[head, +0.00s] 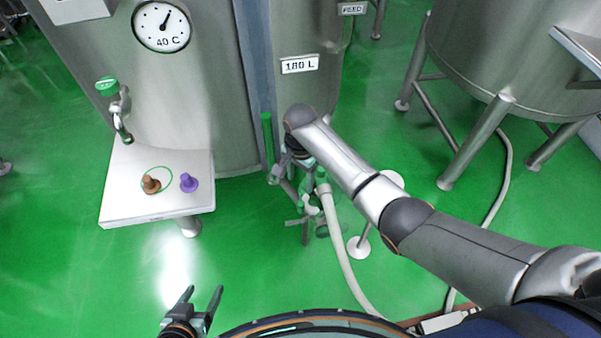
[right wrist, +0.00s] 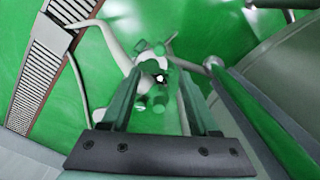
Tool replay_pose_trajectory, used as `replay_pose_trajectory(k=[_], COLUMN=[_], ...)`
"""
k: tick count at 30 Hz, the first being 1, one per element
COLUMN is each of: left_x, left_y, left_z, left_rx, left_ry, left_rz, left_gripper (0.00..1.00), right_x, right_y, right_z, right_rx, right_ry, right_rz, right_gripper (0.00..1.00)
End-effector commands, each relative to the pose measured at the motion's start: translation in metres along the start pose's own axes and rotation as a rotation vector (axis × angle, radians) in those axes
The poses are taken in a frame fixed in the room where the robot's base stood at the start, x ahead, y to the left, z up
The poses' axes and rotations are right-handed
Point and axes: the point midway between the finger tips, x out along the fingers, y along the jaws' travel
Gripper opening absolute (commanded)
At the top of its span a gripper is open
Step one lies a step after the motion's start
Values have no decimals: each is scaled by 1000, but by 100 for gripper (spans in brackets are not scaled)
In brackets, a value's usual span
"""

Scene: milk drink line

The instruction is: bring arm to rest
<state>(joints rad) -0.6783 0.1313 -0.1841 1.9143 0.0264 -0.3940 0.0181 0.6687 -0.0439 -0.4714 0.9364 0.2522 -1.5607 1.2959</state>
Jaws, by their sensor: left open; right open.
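My right arm (head: 350,165) reaches from the lower right to the upright tank, with its forearm tilted and its hand pointing down. My right gripper is open in the right wrist view (right wrist: 158,92), its two fingers apart. Between and beyond them shows a hose fitting (right wrist: 150,65) with green and white parts; I cannot tell if they touch it. In the head view the hand is partly hidden by my forearm, next to the fitting (head: 309,203). My left gripper (head: 203,294) is open and empty at the bottom, above the green floor.
A pale hose (head: 345,262) runs down from the fitting. A legged tank (head: 490,60) stands right. Green floor is free front left.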

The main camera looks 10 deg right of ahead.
Motion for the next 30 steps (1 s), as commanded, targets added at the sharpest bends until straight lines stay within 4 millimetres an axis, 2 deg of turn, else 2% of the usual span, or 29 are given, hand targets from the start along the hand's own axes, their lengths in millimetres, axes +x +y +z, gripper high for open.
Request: replay_pose_trajectory(k=[5, 21, 26, 30], left_x=[-1, -1, -1, -1], left_y=[0, 0, 0, 0], left_z=[-1, 0, 0, 0], left_rx=[0, 0, 0, 0], left_ry=[0, -1, -1, -1], left_rz=[0, 0, 0, 0], left_gripper=[71, 71, 71, 71], right_x=[-6, -4, 10, 21], right_y=[1, 3, 21, 54], right_z=[0, 2, 20, 41], right_rx=[1, -14, -127, -296], right_ry=[0, -4, -22, -22], right_rz=[1, -3, -42, -104], right_gripper=[61, 61, 61, 61])
